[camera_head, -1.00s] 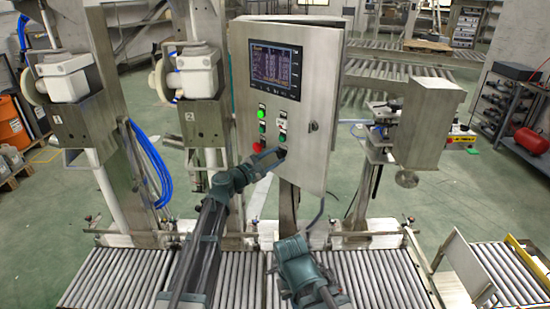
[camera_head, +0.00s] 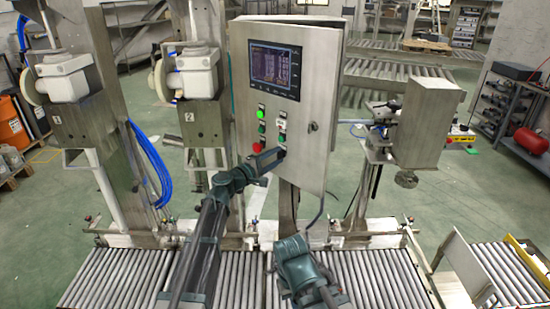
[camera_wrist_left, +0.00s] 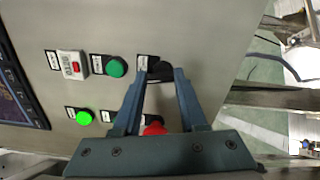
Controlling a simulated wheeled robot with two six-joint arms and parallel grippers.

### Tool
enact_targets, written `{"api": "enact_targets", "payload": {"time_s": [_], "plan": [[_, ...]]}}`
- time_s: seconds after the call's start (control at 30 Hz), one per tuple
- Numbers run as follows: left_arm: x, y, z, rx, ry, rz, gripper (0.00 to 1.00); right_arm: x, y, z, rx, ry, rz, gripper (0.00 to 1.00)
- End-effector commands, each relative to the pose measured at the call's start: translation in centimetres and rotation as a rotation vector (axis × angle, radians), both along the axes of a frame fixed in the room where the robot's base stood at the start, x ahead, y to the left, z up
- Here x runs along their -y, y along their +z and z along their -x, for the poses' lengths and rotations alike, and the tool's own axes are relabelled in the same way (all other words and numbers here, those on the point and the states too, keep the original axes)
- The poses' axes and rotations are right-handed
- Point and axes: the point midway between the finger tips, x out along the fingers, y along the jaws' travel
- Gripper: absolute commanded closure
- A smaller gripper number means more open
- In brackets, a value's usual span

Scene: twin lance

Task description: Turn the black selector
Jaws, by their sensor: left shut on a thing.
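The black selector (camera_wrist_left: 160,70) sits on the grey face of the control cabinet (camera_head: 318,95), beside a small white label plate. In the left wrist view my left gripper (camera_wrist_left: 163,73) has its two fingertips on either side of the selector, shut on it. The fingers partly cover it. In the head view my left gripper (camera_head: 279,153) reaches the lower right of the button group, and its tips hide most of the selector. I cannot read the selector's angle. A teal part of my right arm shows low in the middle, but its fingers are not visible.
Near the selector are a red button (camera_wrist_left: 154,128), a green button (camera_wrist_left: 116,67), a lit green button (camera_wrist_left: 84,117) and a white-and-red switch (camera_wrist_left: 72,65). A screen (camera_head: 275,68) is above them. A roller conveyor (camera_head: 385,280) runs below the cabinet.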

Motion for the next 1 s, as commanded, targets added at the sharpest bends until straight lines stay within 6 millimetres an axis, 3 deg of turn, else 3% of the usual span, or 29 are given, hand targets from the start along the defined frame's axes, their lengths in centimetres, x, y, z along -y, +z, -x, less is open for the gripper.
{"api": "enact_targets", "payload": {"time_s": [0.4,0.97,1.0], "plan": [[0.06,-0.04,0.11,0.124,0.000,-0.134,1.00,0.00,-0.01,0.00,0.000,0.000,0.000,1.00],[0.06,-0.04,0.14,0.143,0.000,-0.154,1.00,0.00,-0.01,0.00,0.000,0.000,0.000,1.00],[0.06,-0.04,0.14,0.143,0.000,-0.154,0.53,0.00,-0.01,0.00,0.000,0.000,0.000,1.00]]}}
